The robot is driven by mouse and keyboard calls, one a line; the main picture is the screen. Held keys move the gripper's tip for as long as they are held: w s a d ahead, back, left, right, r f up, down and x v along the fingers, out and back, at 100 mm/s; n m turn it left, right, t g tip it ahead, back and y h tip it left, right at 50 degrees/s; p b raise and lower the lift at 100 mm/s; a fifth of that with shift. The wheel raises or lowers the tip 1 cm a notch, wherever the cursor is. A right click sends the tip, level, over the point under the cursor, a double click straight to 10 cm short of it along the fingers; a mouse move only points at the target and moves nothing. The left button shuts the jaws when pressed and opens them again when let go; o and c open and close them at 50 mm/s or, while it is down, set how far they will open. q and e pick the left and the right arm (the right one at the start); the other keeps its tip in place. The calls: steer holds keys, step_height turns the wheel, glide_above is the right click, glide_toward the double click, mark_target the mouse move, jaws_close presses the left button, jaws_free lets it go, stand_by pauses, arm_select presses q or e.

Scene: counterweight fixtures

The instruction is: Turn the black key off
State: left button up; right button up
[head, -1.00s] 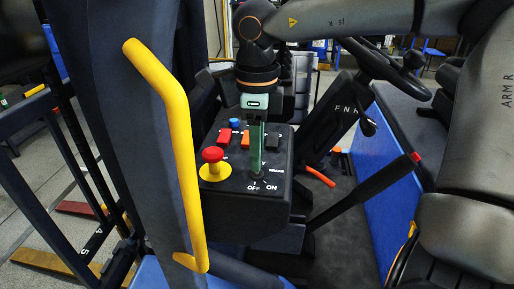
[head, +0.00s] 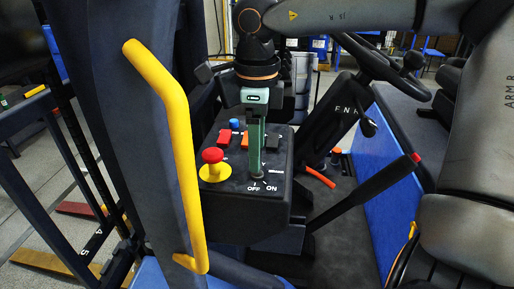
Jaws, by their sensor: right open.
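The black control panel (head: 225,190) stands in the middle of the head view. The "OFF" and "ON" labels are on its near right part. The black key is hard to make out; its spot just above these labels is mostly covered by my fingers. My right gripper (head: 257,172) points down from above, its green fingers reaching to the panel just above the labels. It is open, with the fingertips around or right at the key's place; I cannot tell whether they touch it. My left gripper is not in view.
A red mushroom button (head: 212,156) on a yellow base stands just left of my fingers. Red, blue and orange switches sit behind. A yellow grab handle (head: 180,150) rises in front on the left. A black lever (head: 365,190) and the steering wheel (head: 375,60) are to the right.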

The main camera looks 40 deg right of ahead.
step_height(320, 180, up, 12)
steer(key=shift+f, duration=0.15)
stand_by(0.7)
